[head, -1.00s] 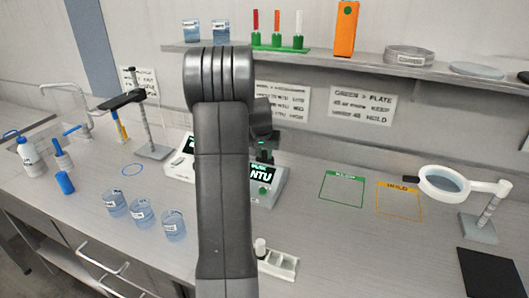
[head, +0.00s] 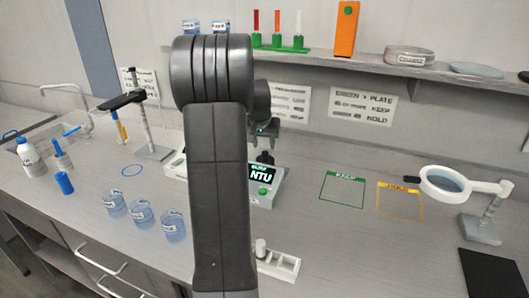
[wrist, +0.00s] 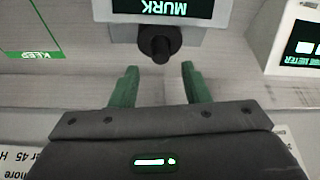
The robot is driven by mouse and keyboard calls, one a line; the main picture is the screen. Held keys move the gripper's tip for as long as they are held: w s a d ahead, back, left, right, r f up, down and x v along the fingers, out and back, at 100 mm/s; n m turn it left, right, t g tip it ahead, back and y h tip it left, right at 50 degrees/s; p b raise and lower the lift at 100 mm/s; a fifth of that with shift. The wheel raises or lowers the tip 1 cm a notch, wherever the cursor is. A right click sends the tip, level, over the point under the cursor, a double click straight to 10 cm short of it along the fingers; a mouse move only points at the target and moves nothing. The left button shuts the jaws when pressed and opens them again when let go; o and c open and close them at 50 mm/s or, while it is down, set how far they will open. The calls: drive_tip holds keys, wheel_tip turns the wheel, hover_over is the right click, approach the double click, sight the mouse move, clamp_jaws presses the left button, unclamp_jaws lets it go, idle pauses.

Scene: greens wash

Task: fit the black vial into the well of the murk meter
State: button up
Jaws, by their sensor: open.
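The murk meter (head: 266,186) stands on the bench beyond my arm, with a lit screen and a green button; its labelled edge (wrist: 155,10) is at the top of the wrist view. The black vial (wrist: 160,44) appears upright in the meter's well, and its dark top shows in the head view (head: 265,157). How deep it sits is hidden. My gripper (head: 263,138) is above the vial. In the wrist view its green fingers (wrist: 160,69) are apart, with nothing between them, clear of the vial.
A white rack (head: 284,267) holding a white-capped vial (head: 260,248) stands at the front. Several beakers (head: 141,213) are at left. The magnifier (head: 444,182) is at right. The shelf (head: 370,62) hangs behind. The bench around the green keep outline (head: 342,188) is clear.

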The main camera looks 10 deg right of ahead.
sight(265, 153)
drive_tip(key=v, duration=0.5)
drive_tip(key=shift+s+a+r, duration=0.1)
drive_tip(key=shift+r, duration=0.3)
drive_tip(key=p+x, duration=0.1)
drive_tip(key=x, duration=1.1)
drive_tip(key=shift+s, duration=0.1)
drive_tip(key=shift+r, duration=1.2)
